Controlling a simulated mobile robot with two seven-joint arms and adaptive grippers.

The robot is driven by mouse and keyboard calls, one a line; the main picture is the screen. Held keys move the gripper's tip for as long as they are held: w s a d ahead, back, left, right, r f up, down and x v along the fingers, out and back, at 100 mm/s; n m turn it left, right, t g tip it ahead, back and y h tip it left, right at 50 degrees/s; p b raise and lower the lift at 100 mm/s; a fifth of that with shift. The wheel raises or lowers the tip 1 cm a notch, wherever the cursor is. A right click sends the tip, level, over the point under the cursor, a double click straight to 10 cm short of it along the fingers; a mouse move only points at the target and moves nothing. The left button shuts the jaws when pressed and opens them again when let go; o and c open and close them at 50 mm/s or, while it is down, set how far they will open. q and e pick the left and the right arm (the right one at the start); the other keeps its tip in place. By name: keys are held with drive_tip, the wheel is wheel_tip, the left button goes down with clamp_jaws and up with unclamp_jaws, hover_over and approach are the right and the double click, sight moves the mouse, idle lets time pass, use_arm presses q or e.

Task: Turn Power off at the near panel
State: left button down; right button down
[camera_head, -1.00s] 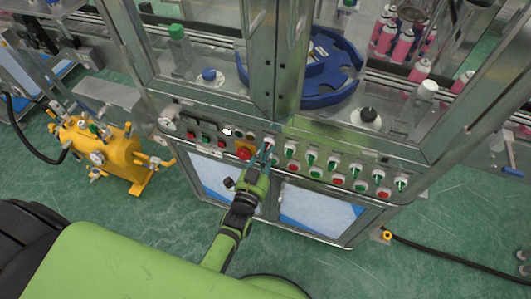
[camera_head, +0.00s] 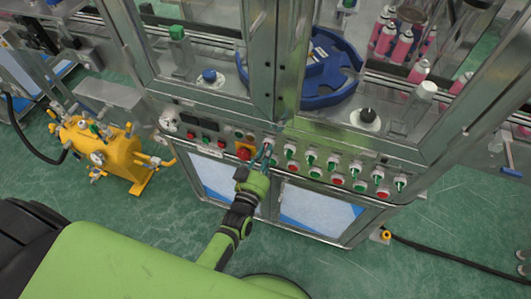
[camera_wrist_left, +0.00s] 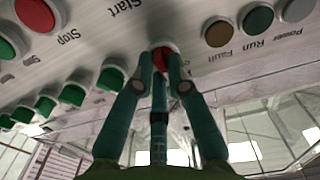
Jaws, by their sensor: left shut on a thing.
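The near panel (camera_head: 215,140) is a sloped strip of buttons, lamps and switches on the machine's front. My left gripper (camera_head: 267,158) is at this panel, just right of the red emergency button (camera_head: 244,153). In the left wrist view the left fingers (camera_wrist_left: 160,75) are shut on a small red switch knob (camera_wrist_left: 161,57), which they partly cover. The Power lamp (camera_wrist_left: 297,10) looks dull grey, beside the dark green Run lamp (camera_wrist_left: 258,19) and the brown Fault lamp (camera_wrist_left: 218,33). My right gripper is in neither view.
Green-handled switches and red buttons (camera_head: 337,179) line the panel to the right. A yellow tank (camera_head: 93,148) stands at the left. A blue star wheel (camera_head: 325,72) is inside the frame above. A black hose (camera_head: 460,259) lies on the green floor.

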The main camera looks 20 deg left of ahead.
use_arm(q)
drive_tip(key=n, duration=0.5)
drive_tip(key=shift+r, duration=0.1)
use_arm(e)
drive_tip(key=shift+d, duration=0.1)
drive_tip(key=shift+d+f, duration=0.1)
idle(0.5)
use_arm(q)
drive_tip(key=c, duration=1.2)
unclamp_jaws()
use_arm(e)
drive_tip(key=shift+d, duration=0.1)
use_arm(q)
drive_tip(key=s, duration=1.2)
drive_tip(key=shift+a, duration=0.25)
